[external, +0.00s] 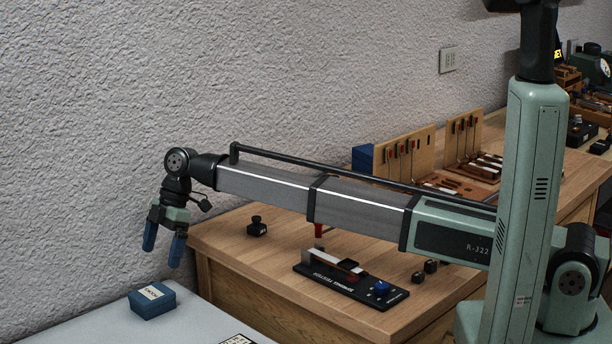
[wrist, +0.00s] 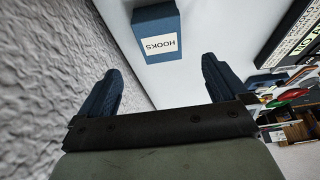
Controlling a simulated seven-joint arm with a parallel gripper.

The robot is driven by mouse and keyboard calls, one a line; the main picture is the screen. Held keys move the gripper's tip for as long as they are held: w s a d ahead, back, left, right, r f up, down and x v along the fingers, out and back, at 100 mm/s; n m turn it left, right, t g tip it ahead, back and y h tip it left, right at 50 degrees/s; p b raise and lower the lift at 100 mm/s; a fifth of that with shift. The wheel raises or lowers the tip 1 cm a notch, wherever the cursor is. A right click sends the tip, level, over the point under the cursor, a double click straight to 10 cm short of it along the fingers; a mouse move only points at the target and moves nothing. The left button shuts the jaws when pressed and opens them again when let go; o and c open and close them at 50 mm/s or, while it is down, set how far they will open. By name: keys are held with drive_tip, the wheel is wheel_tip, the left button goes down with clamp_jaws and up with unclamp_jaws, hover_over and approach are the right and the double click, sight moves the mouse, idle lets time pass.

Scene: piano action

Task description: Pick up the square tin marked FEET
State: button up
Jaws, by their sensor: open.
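A blue square tin (external: 152,305) with a cream label sits on the pale table at the lower left. In the wrist view the label on a blue tin (wrist: 156,22) reads HOOKS. I read no FEET label in either view. Another small blue object (wrist: 264,84) lies at the right of the wrist view, with its marking unreadable. My gripper (external: 162,253) points down with its blue fingers apart and empty, above and slightly right of the blue tin in the external view. In the wrist view my open fingers (wrist: 160,72) stand apart, with the HOOKS tin beyond them.
The rough grey wall (wrist: 40,60) runs close along the left. A dark lettered board (wrist: 290,32) lies at the right of the wrist view. The wooden bench (external: 225,233) beside the pale table (external: 110,325) carries a black fixture (external: 345,283), small black weights and upright wooden panels.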

drive_tip(key=shift+c, duration=0.6)
drive_tip(key=w+d+r+m+t, duration=0.2)
drive_tip(key=w+d+r+m, duration=0.5)
drive_tip(key=d, duration=0.6)
drive_tip(key=w+d+r+m+t, duration=0.25)
drive_tip(key=w+d+m, duration=0.4)
drive_tip(key=d, duration=0.75)
drive_tip(key=w+d+r+m+t, duration=0.2)
drive_tip(key=w+d+r+m, duration=0.3)
drive_tip(key=w+d, duration=0.65)
drive_tip(key=shift+n, duration=0.45)
drive_tip(key=shift+s+d+f+x, duration=0.1)
drive_tip(key=shift+s+x, duration=0.15)
drive_tip(key=shift+x, duration=1.7)
drive_tip(key=shift+s+d+f+x, duration=0.15)
drive_tip(key=shift+s+x, duration=0.15)
drive_tip(key=shift+x, duration=1.65)
drive_tip(key=shift+s+d+f+x, duration=0.1)
drive_tip(key=shift+s+x, duration=0.15)
drive_tip(key=shift+x, duration=1.7)
drive_tip(key=shift+c, duration=0.2)
drive_tip(key=c, duration=1.2)
